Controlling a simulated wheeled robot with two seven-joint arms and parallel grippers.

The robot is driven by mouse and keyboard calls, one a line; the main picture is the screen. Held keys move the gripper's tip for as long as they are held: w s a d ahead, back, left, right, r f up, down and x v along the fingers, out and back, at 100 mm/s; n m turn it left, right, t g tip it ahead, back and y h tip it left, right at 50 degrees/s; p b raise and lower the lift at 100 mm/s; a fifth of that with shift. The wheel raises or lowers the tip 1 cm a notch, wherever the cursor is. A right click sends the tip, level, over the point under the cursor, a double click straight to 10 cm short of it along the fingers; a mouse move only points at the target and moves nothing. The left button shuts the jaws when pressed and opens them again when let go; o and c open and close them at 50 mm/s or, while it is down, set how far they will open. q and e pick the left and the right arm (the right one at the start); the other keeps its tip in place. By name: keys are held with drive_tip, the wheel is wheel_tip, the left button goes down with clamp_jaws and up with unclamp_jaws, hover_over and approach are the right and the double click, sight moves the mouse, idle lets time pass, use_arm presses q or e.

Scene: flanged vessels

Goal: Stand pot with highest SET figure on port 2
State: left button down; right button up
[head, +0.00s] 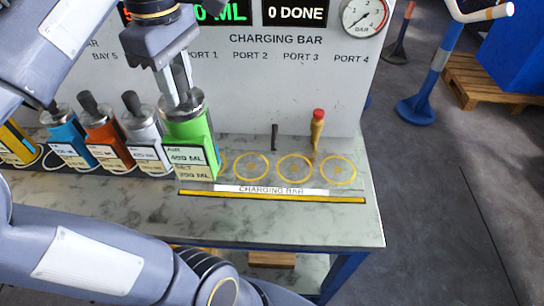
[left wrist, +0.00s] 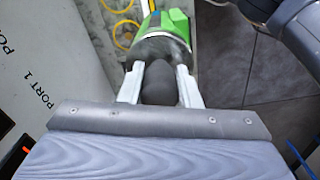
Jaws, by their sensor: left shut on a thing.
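My left gripper (head: 183,92) is shut on the top of a green pot (head: 190,137) with a metal lid. In the left wrist view the fingers (left wrist: 160,92) close on the dark knob above the green pot (left wrist: 178,22). The pot's label shows 400 ML and a SET figure that looks like 700 ML. The pot is upright in front of the port 1 ring; I cannot tell if it touches the bench. The port 2 ring (head: 252,167) is empty. Blue (head: 68,138), orange (head: 105,137) and white (head: 143,137) pots stand left; their SET figures are too small to read.
Port 3 (head: 294,169) and port 4 (head: 338,170) rings are empty. A red-topped brass valve (head: 317,130) and a dark lever (head: 275,137) stand behind the rings. A yellow pot (head: 17,143) is far left. The panel reads 0 DONE (head: 295,13). A yellow strip (head: 270,197) lines the front.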

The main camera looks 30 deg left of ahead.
use_arm(q)
drive_tip(key=shift+w+d+f, duration=0.1)
drive_tip(key=shift+w, duration=0.25)
drive_tip(key=w+d+f+p, duration=0.1)
drive_tip(key=w+d+f, duration=0.1)
drive_tip(key=w+f, duration=1)
drive_tip(key=shift+w+f+p, duration=0.3)
drive_tip(key=shift+w+f, duration=0.05)
drive_tip(key=shift+w, duration=0.15)
drive_tip(key=shift+f, duration=0.1)
drive_tip(key=c, duration=1.1)
unclamp_jaws()
drive_tip(key=shift+f, duration=0.1)
drive_tip(key=shift+o, duration=0.2)
